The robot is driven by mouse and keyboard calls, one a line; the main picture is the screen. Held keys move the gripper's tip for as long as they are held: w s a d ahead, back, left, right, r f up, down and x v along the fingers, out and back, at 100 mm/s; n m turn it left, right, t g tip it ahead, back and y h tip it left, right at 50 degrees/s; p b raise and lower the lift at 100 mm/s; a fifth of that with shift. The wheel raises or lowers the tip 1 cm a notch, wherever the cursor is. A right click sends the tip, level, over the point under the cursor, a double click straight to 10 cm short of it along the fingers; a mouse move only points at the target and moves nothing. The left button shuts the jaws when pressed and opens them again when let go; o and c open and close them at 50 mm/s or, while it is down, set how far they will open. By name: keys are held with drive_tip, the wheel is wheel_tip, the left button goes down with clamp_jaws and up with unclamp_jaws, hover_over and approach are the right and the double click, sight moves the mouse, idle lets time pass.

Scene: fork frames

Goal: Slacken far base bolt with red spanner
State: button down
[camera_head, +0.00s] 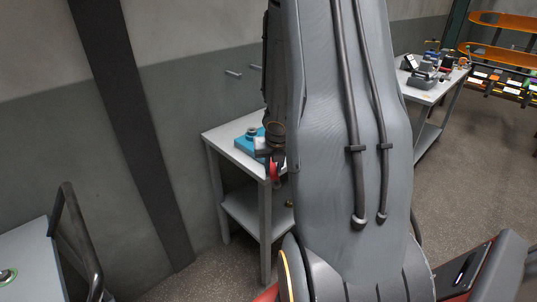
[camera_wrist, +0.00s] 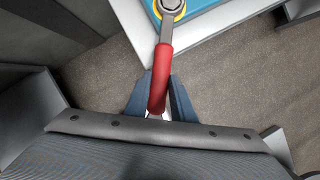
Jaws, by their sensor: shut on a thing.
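The red spanner (camera_wrist: 161,75) runs up the wrist view, its red handle between the two fingers of my gripper (camera_wrist: 160,98), which is shut on it. Its grey ring end lies at the top edge, at a yellowish bolt (camera_wrist: 171,5) on the blue base (camera_wrist: 205,9). I cannot tell how well the ring is seated on the bolt. In the head view the blue base (camera_head: 244,144) sits on a small grey table, with my gripper at its front right corner. A bit of red spanner (camera_head: 275,170) shows there. My arm hides part of this area.
The small grey table (camera_head: 222,133) has a lower shelf and stands by the wall. Another table (camera_head: 430,94) with tools stands at the right, near orange racks (camera_head: 500,20). A grey surface (camera_head: 30,270) with a dark rail is at the lower left. Floor is open at the right.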

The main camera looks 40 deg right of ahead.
drive_tip(key=shift+s+d+r+n+t+y+p, duration=0.15)
drive_tip(key=shift+s+d+n+y+p, duration=0.15)
drive_tip(key=shift+d+n+p, duration=0.65)
drive_tip(key=shift+s+d+f+n+t+y+p, duration=0.15)
drive_tip(key=shift+s+d+n+p, duration=0.25)
drive_tip(key=shift+d+p, duration=0.55)
idle(1.2)
drive_tip(key=shift+w+a+m+b, duration=0.3)
drive_tip(key=shift+a+m+b, duration=0.15)
drive_tip(key=shift+a+b, duration=0.3)
idle(0.6)
drive_tip(key=c, duration=2.1)
unclamp_jaws()
drive_tip(key=shift+a+r, duration=0.1)
clamp_jaws()
drive_tip(key=shift+c, duration=0.3)
unclamp_jaws()
clamp_jaws()
drive_tip(key=shift+a+h+b, duration=0.2)
drive_tip(key=shift+h+b, duration=0.05)
drive_tip(key=shift+b, duration=0.1)
